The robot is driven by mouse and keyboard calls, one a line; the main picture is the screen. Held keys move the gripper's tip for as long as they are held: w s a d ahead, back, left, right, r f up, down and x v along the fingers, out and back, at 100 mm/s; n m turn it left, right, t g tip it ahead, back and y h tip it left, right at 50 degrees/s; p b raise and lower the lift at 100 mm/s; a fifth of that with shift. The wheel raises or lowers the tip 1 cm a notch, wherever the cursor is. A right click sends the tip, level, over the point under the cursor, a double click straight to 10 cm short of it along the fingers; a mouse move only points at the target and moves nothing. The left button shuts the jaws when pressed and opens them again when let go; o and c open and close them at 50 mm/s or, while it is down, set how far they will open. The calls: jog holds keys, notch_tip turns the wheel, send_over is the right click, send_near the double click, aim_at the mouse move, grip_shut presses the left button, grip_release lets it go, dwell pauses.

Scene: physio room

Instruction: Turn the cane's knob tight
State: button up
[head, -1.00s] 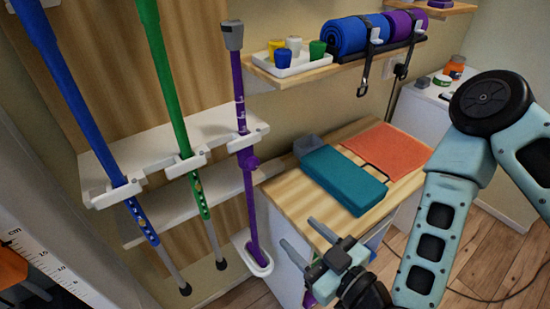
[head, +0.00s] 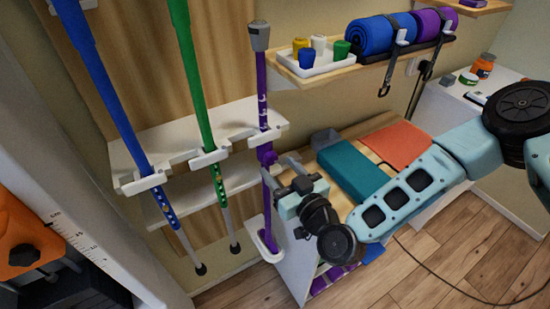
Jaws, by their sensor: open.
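The purple cane (head: 262,92) with a grey top stands upright at the right of the rack, held by a white clip and with its foot in a white holder (head: 268,252). Its purple knob (head: 266,156) sits on the shaft just below the clip. My gripper (head: 281,172) is open and empty, its two fingers pointing at the shaft just below and right of the knob. From this view I cannot tell whether a finger touches the cane.
A blue (head: 113,92) and a green cane (head: 193,80) stand left in the white rack (head: 135,187). A wooden-topped cabinet behind my gripper bears a teal block (head: 352,170) and an orange pad (head: 398,146). A shelf above holds a tray with cups (head: 318,65) and rolled mats (head: 385,35).

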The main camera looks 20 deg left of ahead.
aim_at(271, 159)
jog(key=shift+x, duration=1.5)
jog(key=c, duration=1)
jog(key=shift+f+m, duration=0.15)
jog(key=shift+m, duration=0.25)
jog(key=shift+m+b, duration=0.35)
jog(key=shift+m, duration=0.05)
jog(key=o, duration=1)
